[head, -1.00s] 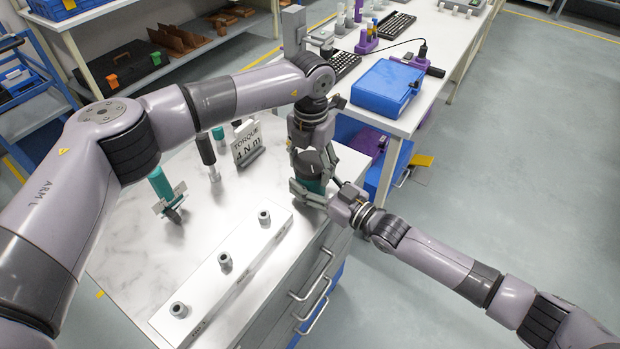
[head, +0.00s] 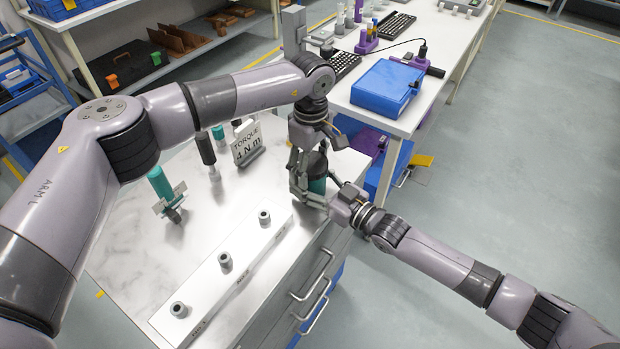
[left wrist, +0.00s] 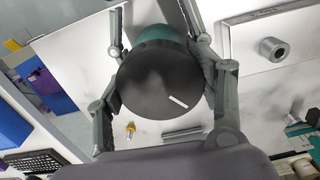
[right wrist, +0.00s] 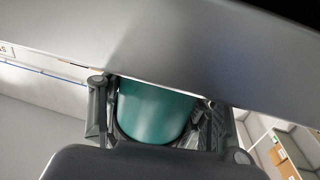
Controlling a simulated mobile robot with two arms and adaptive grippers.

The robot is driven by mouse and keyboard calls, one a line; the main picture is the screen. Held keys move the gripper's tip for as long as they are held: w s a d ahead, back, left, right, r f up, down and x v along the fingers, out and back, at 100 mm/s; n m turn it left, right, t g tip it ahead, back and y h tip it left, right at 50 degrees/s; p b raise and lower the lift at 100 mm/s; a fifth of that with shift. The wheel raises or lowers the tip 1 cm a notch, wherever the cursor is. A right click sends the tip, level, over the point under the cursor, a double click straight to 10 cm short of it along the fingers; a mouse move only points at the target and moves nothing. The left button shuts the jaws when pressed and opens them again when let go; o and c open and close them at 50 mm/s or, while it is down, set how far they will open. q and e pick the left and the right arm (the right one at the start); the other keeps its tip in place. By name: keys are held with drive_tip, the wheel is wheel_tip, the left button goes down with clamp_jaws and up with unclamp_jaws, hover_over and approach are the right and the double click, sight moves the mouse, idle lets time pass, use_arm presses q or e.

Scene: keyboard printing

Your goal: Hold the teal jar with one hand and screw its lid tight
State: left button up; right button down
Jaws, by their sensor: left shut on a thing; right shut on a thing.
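The teal jar (head: 317,186) stands near the right edge of the marble-topped cabinet, partly hidden by my grippers. It fills the space between the fingers in the right wrist view (right wrist: 155,112). Its dark grey lid (left wrist: 160,82) has a white line mark and sits on top of the jar; the lid also shows in the head view (head: 314,162). My left gripper (head: 310,172) comes down from above, with its fingers shut on the lid from both sides. My right gripper (head: 322,194) comes in from the right, low, and is shut on the jar's body.
A white block with several grey posts (head: 225,262) lies along the cabinet's front. A "TORQUE 4 N.m" sign (head: 247,145), a teal-handled tool (head: 162,186) and a black-handled tool (head: 206,150) stand to the left. A blue case (head: 386,88) sits on the table behind.

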use_arm(q)
drive_tip(key=o, duration=1.4)
drive_tip(key=shift+a+f+m, duration=0.1)
drive_tip(key=shift+f+m, duration=0.1)
drive_tip(key=shift+m, duration=0.6)
use_arm(e)
drive_tip(key=shift+a, duration=0.1)
use_arm(q)
drive_tip(key=o, duration=0.5)
drive_tip(key=shift+r, duration=0.1)
drive_tip(key=shift+o, duration=0.2)
drive_tip(key=shift+r, duration=3.05)
wheel_tip(320, 180, up, 12)
